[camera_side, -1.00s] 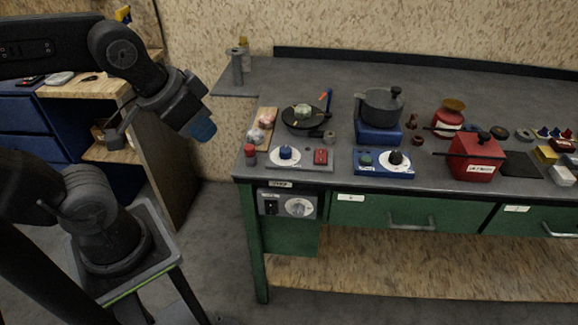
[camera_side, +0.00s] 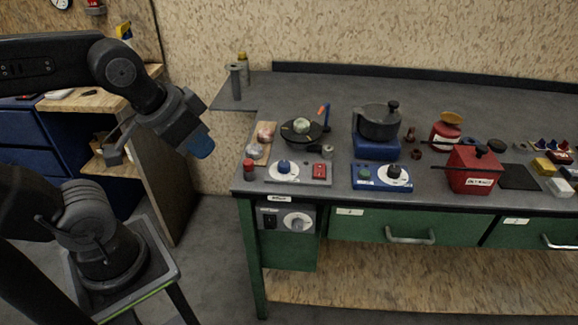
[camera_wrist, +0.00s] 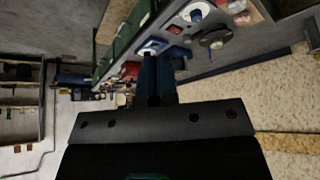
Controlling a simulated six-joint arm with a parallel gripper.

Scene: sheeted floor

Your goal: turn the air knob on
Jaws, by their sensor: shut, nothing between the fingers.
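Several knobs show in the side view, and their labels are too small to read, so I cannot tell which is the air knob. A white dial (camera_side: 297,221) sits on a grey panel on the bench front. A blue knob (camera_side: 284,166) stands on a grey control box on the bench top. A black knob (camera_side: 394,171) stands on a blue box. My gripper (camera_side: 202,147) has blue fingers, is shut and empty, and hangs left of the bench, apart from all knobs. The blue fingers also show in the wrist view (camera_wrist: 155,76).
The bench top holds a red button (camera_side: 319,171), a dark pan (camera_side: 290,134), a grey pot (camera_side: 377,122) and a red box (camera_side: 472,171). A drawer handle (camera_side: 410,237) juts from the front. A wooden shelf unit (camera_side: 160,160) stands behind my arm. Floor before the bench is clear.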

